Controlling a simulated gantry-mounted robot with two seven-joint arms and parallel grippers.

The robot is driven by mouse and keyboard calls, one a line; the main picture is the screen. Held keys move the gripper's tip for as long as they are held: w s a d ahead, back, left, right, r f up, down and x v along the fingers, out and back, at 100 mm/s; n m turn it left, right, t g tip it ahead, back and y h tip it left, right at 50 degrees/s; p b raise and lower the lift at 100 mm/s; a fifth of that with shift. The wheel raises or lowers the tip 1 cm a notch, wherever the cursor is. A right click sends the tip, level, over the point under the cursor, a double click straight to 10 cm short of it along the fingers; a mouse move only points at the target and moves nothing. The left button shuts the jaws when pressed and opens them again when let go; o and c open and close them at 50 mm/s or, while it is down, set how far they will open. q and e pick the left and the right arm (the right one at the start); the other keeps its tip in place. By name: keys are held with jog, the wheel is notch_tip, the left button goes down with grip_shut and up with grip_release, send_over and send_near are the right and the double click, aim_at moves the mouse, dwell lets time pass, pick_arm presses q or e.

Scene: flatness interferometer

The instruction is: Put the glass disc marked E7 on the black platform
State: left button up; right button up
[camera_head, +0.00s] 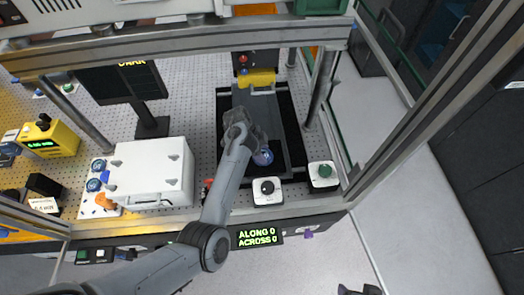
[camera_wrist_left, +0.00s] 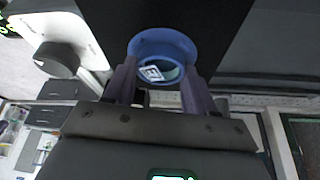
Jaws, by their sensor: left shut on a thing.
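My left gripper (camera_head: 262,152) reaches in over the dark stage on the perforated table. It is shut on a blue-rimmed glass disc (camera_head: 264,158). In the left wrist view the left gripper (camera_wrist_left: 160,68) has one finger on each side of the disc (camera_wrist_left: 163,42), which carries a white diamond mark too small to read. A black surface, which looks like the black platform (camera_wrist_left: 110,22), lies behind the disc in that view; I cannot tell whether they touch. In the head view the platform is partly hidden by my arm. A dark piece at the bottom right may be my right gripper (camera_head: 360,291).
A white box (camera_head: 150,170) stands left of the arm, beside a white tray (camera_head: 108,207) with blue and orange round pieces. White knob boxes (camera_head: 267,191) (camera_head: 323,176) stand at the stage's near edge. Metal frame posts (camera_head: 322,90) and beams (camera_head: 180,37) surround the table.

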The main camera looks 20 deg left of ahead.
pick_arm(q)
jog(key=shift+f, duration=0.15)
jog(key=o, duration=1)
jog(key=shift+o, duration=0.2)
